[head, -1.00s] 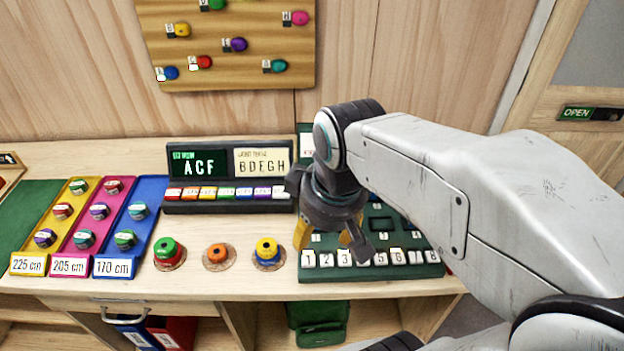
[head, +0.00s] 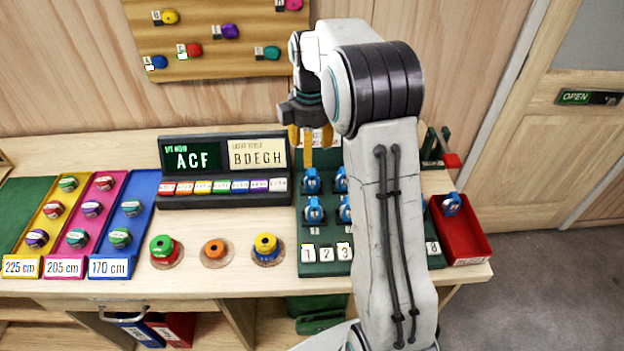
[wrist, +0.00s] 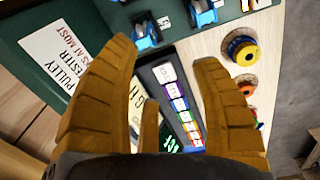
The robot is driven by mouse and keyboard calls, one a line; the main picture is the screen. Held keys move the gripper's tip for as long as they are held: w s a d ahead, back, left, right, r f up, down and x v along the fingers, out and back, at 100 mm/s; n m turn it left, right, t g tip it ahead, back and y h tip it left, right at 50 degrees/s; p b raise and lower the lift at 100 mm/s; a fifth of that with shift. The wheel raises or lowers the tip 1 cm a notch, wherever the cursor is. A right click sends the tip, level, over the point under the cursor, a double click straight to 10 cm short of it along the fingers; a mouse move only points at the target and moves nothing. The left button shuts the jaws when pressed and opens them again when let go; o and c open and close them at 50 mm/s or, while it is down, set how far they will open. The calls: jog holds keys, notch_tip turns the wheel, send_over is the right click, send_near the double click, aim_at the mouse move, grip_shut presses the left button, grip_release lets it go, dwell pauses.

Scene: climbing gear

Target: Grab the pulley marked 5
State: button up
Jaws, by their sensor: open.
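Several blue pulleys stand on the dark green board (head: 314,268) in the head view, among them one at the back left (head: 312,181) and one in front of it (head: 313,211). I cannot read a 5 on any pulley. The white number tags 1, 2, 3 and 8 show at the board's front; my arm covers the ones between. My gripper (head: 308,143) is open and empty, above the board's back left edge. In the wrist view its fingers (wrist: 165,58) are spread, with two blue pulleys (wrist: 147,33) (wrist: 203,13) beyond the tips.
A red tray (head: 465,246) right of the board holds a blue pulley (head: 452,204). A display (head: 225,182) stands left of my gripper. Three spool-like stacks (head: 165,250) and coloured trays (head: 125,225) are further left. A sign (wrist: 62,48) shows in the wrist view.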

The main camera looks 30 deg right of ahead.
aim_at(311, 171)
jog(key=shift+n, duration=0.8)
jog(key=w+d+f, duration=0.1)
jog(key=w+f, duration=0.1)
jog(key=f, duration=0.1)
jog(key=shift+w+d, duration=0.2)
jog(key=shift+d, duration=0.2)
jog(key=shift+w+a+f+p, duration=0.1)
jog(key=shift+f+p, duration=0.2)
jog(key=shift+f, duration=1.55)
jog(key=shift+a+f+p, duration=0.1)
jog(key=shift+f+p, duration=0.15)
jog(key=shift+f, duration=1.55)
jog(key=shift+c, duration=0.5)
grip_shut()
